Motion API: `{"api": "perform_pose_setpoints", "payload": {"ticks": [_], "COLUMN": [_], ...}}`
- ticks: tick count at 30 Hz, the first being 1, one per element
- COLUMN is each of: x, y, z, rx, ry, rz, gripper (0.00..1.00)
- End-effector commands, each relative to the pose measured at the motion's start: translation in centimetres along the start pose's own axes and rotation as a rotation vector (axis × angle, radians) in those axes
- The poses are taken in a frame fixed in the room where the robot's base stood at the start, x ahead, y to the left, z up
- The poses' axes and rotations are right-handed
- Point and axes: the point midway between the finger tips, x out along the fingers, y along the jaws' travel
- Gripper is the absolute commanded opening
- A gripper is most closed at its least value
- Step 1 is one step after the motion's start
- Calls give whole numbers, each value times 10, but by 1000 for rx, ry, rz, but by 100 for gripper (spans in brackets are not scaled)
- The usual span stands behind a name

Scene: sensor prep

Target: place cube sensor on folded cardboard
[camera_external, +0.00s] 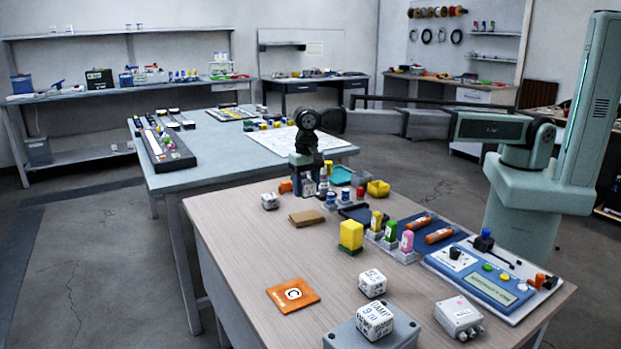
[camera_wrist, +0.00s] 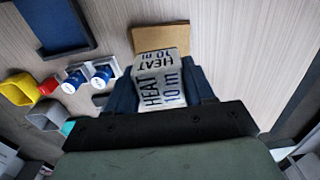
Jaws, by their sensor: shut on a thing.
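My gripper (camera_external: 309,176) is shut on a white cube sensor (camera_wrist: 163,82) printed "HEAT 10 m". In the wrist view the cube sits between my two dark blue fingers. In the external view the held cube (camera_external: 308,188) is small and partly hidden by my fingers. The folded cardboard (camera_external: 308,217) is a flat brown piece on the wooden table, in front of my gripper in the external view. In the wrist view the cardboard (camera_wrist: 160,37) shows just beyond the cube, which partly covers it. I cannot tell the height of the cube above the table.
Blue-topped sensors (camera_wrist: 87,78) and colored bins (camera_wrist: 33,97) are beside my gripper. A yellow block (camera_external: 351,235) stands to the cardboard's right. An orange card (camera_external: 292,295) lies nearer the camera, with bare tabletop around it.

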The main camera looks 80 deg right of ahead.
Motion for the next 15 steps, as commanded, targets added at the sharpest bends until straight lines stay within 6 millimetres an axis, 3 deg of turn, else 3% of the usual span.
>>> {"api": "perform_pose_setpoints", "payload": {"ticks": [3,15], "x": [20,57], "y": [0,0], "z": [0,0], "rx": [0,1], "ry": [0,-1], "rz": [1,2], "gripper": [22,22]}}
